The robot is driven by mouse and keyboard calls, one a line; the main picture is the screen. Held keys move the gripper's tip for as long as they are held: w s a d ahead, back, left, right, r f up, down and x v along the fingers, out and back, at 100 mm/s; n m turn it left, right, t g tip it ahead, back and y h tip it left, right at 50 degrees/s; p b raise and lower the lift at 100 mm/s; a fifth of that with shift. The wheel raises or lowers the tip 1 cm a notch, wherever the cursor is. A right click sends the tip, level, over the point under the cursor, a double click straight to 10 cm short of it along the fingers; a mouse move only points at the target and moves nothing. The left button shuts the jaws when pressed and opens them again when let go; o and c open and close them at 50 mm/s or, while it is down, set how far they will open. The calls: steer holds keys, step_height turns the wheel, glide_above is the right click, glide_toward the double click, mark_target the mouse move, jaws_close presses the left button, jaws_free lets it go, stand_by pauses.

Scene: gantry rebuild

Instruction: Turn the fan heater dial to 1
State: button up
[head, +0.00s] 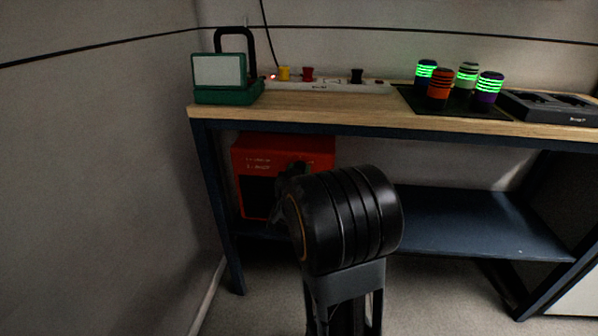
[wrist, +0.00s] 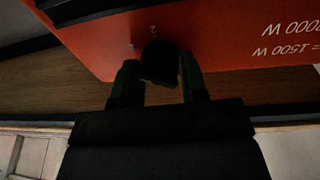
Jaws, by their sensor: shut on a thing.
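The fan heater (head: 290,147) is a red box with a dark front opening, standing on the lower shelf under the bench. Its red face also fills the top of the wrist view (wrist: 220,40), with white wattage markings that appear upside down. The black dial (wrist: 159,60) sits on that face between my gripper's fingers (wrist: 160,85). My gripper is shut on the dial, one finger on each side. The dial's pointer and its setting cannot be made out. In the head view my arm hides the dial and part of the heater's right side.
The wooden bench top (head: 330,115) runs above the heater. On it stand a green work lamp (head: 228,92), a white power strip (head: 330,87) with plugs, several banded cylinders and a dark tray (head: 548,107). The blue lower shelf (head: 480,225) is bare to the right. A wall stands close at left.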

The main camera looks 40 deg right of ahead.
steer(key=shift+r+n, duration=0.1)
steer(key=shift+n, duration=0.5)
steer(key=o, duration=0.9)
steer(key=shift+a, duration=0.1)
